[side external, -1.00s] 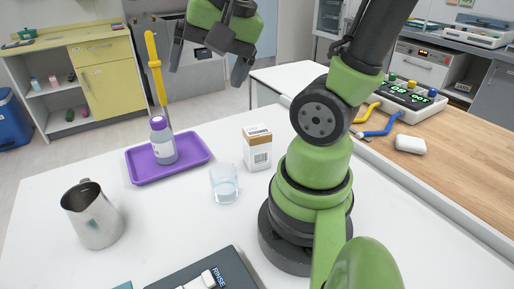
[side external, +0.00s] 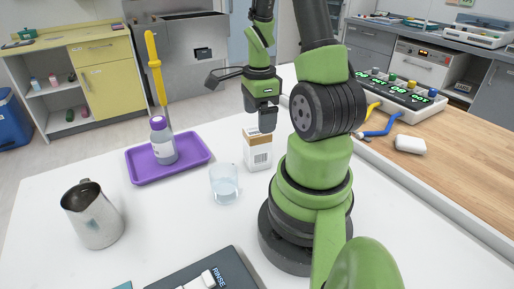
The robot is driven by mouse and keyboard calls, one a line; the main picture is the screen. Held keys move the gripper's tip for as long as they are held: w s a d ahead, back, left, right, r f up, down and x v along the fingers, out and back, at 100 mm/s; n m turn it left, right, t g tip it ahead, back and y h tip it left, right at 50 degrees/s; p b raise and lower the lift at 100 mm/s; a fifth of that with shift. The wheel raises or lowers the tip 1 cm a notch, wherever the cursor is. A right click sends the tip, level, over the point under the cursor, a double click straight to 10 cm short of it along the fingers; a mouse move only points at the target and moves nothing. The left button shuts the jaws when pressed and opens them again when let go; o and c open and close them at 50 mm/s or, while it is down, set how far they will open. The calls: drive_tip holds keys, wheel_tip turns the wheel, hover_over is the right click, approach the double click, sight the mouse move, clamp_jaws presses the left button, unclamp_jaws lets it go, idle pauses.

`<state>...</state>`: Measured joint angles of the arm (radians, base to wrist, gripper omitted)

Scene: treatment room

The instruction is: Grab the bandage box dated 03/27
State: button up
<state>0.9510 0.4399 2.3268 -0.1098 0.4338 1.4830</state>
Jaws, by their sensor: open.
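A small white box with a brown top band and a barcode-like label (side external: 258,156) stands upright on the white table, just left of my arm's base. Its date is too small to read, so I cannot tell whether it is the 03/27 one. It is the only such box in view. My gripper (side external: 259,112) is open, fingers pointing down, above the box at its top edge in the picture. One dark finger overlaps the box's upper right. I cannot tell whether it touches the box.
A glass of clear liquid (side external: 224,184) stands close to the box's left. A purple tray (side external: 196,151) holds a purple-capped bottle (side external: 162,141). A metal pitcher (side external: 92,214) is at left. A dark RINSE-marked item (side external: 208,271) lies in front. The table's middle left is clear.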

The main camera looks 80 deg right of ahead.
sight(257, 146)
drive_tip(key=shift+w+f, duration=0.15)
drive_tip(key=shift+f, duration=1.15)
drive_tip(key=shift+w+f, duration=0.1)
drive_tip(key=shift+f, duration=1.15)
drive_tip(key=c, duration=1)
drive_tip(key=shift+c, duration=0.2)
drive_tip(key=shift+d+r, duration=0.1)
